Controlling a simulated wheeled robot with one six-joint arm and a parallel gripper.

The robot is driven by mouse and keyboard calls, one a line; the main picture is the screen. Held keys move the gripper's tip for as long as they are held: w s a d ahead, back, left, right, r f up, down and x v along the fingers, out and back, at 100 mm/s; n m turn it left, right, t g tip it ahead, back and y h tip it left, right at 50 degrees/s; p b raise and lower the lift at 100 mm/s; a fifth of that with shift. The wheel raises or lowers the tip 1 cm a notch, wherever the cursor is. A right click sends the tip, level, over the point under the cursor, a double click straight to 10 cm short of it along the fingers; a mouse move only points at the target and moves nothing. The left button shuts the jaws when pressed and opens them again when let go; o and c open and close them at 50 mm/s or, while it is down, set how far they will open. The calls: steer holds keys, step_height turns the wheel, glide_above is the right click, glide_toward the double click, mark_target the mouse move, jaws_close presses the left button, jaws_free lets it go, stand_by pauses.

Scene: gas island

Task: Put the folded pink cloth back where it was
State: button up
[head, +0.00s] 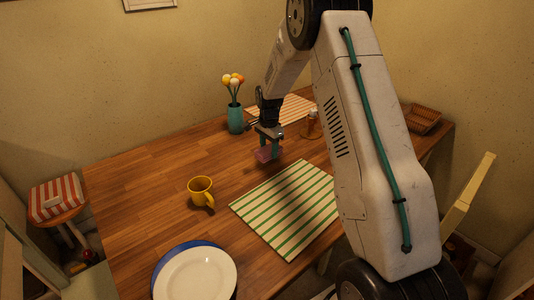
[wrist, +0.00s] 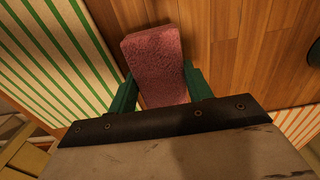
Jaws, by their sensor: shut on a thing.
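The folded pink cloth (head: 264,154) is in my gripper (head: 269,148), above the wooden table (head: 150,180) in the head view. It is between the striped placemat at the front and the teal vase. In the wrist view the cloth (wrist: 158,62) is a fuzzy pink block between the two green fingers of my gripper (wrist: 160,88), which are shut on its sides. Its far end sticks out past the fingers. I cannot tell whether its underside touches the table.
A green-striped placemat (head: 288,205), yellow mug (head: 201,190), plates (head: 196,275) and teal vase of flowers (head: 235,115) are on the table. An orange-striped placemat (head: 283,108) and wicker basket (head: 423,118) are at the back. Bare wood lies left of the gripper.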

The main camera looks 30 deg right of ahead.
mark_target(267, 153)
steer(key=shift+w+d+f, duration=0.1)
steer(key=shift+w+d, duration=0.05)
steer(key=shift+w, duration=0.4)
steer(key=shift+w+d, duration=0.1)
steer(key=shift+w, duration=0.45)
steer(key=shift+f, duration=1.75)
steer(key=shift+f, duration=0.1)
steer(key=o, duration=1.2)
steer(key=shift+f, duration=0.1)
